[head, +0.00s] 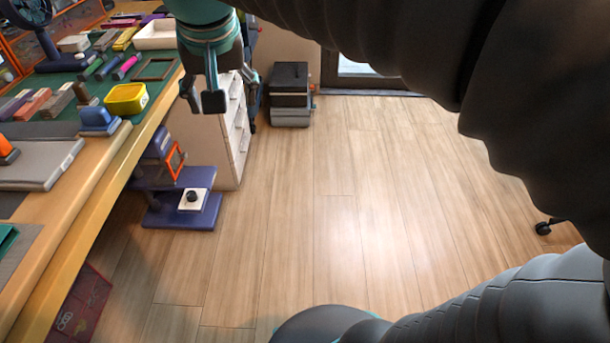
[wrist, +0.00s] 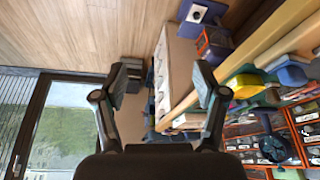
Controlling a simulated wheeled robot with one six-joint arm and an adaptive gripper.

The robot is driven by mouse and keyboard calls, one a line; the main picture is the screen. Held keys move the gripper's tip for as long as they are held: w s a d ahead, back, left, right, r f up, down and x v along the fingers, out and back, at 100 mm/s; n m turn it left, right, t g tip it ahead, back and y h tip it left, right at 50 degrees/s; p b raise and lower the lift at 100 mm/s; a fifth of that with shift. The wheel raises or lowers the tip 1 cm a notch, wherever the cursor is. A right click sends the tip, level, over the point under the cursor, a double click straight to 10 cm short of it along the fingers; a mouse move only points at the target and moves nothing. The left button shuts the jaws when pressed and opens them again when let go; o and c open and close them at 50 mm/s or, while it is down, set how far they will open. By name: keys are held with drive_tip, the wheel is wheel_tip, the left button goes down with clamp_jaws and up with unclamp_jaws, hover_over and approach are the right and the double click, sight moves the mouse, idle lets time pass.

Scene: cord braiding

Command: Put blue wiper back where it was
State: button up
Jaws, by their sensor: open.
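A blue block-shaped piece (head: 96,118), which looks like the blue wiper, sits near the right edge of the workbench in the head view, just left of a yellow container (head: 126,98). My gripper (head: 214,92) hangs open and empty beyond the bench edge, to the right of the container and above a white drawer cabinet (head: 228,125). In the wrist view my gripper (wrist: 165,85) shows its two fingers wide apart with nothing between them. A blue piece (wrist: 291,76) also shows there at the right, near the yellow container; I cannot tell surely that it is the wiper.
The workbench (head: 118,165) carries blocks, tools, a white tray (head: 156,35) and a fan (head: 38,25). A blue-based device (head: 182,212) stands below the bench edge. A dark box (head: 290,85) stands at the back. The wooden floor (head: 340,210) is mostly clear.

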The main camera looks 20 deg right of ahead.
drive_tip(key=s+d+f+n+t, duration=0.1)
drive_tip(key=s+d+f, duration=0.9)
drive_tip(key=f, duration=0.5)
drive_tip(key=shift+s, duration=1)
